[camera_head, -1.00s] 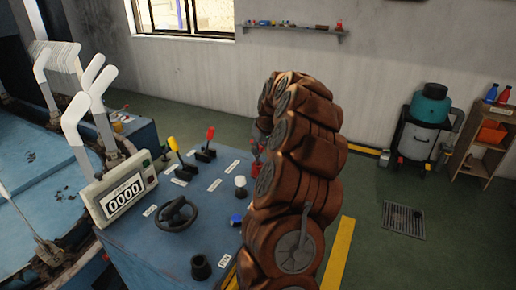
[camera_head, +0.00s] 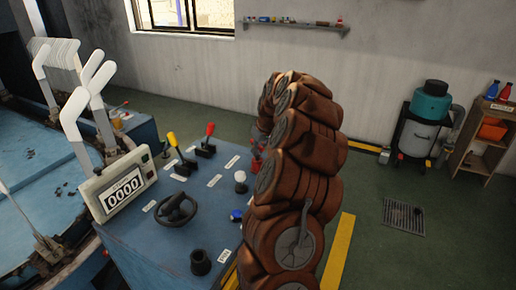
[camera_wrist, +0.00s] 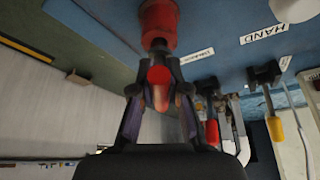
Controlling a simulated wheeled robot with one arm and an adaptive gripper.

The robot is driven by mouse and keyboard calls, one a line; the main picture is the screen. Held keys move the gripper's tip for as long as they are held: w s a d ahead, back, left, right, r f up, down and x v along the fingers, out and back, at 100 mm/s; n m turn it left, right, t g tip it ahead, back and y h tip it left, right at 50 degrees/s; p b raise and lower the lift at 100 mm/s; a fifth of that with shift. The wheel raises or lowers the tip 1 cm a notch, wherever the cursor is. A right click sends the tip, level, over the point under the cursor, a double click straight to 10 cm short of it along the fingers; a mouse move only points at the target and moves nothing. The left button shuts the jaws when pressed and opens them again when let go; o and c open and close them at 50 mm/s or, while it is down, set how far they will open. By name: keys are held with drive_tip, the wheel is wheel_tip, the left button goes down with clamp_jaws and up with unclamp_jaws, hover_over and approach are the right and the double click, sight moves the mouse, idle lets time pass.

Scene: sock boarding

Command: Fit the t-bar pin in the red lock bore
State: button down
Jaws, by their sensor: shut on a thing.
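My gripper (camera_wrist: 158,98) shows in the wrist view, with its two dark fingers shut on a red-ended piece, which looks like the t-bar pin (camera_wrist: 158,76). A red cylinder, which looks like the red lock (camera_wrist: 158,27), stands on the blue console just beyond the fingertips, in line with the held piece. A dark part sits between them; I cannot tell whether the pin is inside the bore.
The blue console (camera_head: 165,250) carries a yellow lever (camera_head: 172,139), a red lever (camera_head: 210,129), a black handwheel (camera_head: 176,210), a white knob (camera_head: 240,177) and a counter reading 0000 (camera_head: 124,192). The levers stand close beside my gripper in the wrist view.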

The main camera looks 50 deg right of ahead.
drive_tip(key=shift+f+b, duration=0.3)
drive_tip(key=shift+f, duration=0.4)
drive_tip(key=c, duration=1.1)
unclamp_jaws()
drive_tip(key=v, duration=1.2)
